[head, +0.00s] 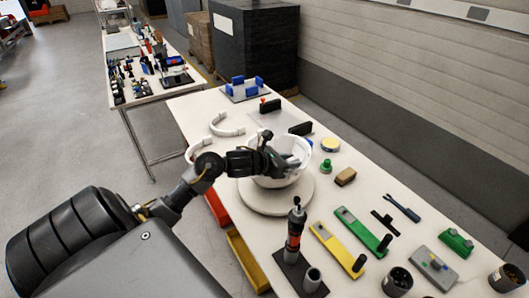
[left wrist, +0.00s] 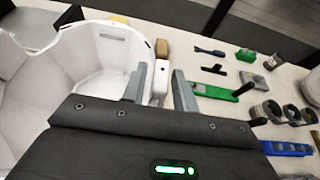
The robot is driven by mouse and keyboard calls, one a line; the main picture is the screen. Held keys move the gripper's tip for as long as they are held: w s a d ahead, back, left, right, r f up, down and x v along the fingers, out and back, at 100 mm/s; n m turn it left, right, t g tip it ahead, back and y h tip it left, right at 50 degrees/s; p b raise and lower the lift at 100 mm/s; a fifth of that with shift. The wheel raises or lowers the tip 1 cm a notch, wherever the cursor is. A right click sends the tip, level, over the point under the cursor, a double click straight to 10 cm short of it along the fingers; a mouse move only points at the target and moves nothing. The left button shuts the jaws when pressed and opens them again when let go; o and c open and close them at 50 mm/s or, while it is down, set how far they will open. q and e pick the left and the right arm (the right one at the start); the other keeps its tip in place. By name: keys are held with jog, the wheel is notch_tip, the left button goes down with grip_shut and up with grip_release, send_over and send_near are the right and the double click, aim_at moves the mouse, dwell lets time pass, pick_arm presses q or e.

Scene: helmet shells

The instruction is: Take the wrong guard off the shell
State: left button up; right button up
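The white helmet shell (head: 275,182) sits open side up on a round white stand (head: 272,203) in the head view. My left gripper (head: 288,161) is over its right part. In the left wrist view the shell (left wrist: 85,65) fills the left side. The fingers of my left gripper (left wrist: 160,72) are apart, one on each side of a narrow white piece (left wrist: 158,88) at the shell's edge. Gaps show beside that piece, and I cannot tell whether it is a guard. My right gripper is not in view.
White curved bands (head: 226,125) lie left of the shell. A tan block (head: 345,176), a green knob (head: 326,166), yellow (head: 336,246) and green (head: 362,232) fixtures and a dark tool post (head: 295,235) stand nearby. A blue fixture (head: 246,88) is at the far end.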

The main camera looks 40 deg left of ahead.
pick_arm(q)
grip_shut()
jog(key=shift+r, duration=0.15)
jog(key=shift+r+b, duration=0.5)
jog(key=shift+r, duration=0.1)
jog(key=s+a+r+b, duration=0.6)
jog(key=s+a+r, duration=0.2)
jog(key=a+r, duration=0.3)
jog(key=shift+s+r+b, duration=0.25)
jog(key=shift+r+b, duration=0.05)
jog(key=shift+b, duration=0.05)
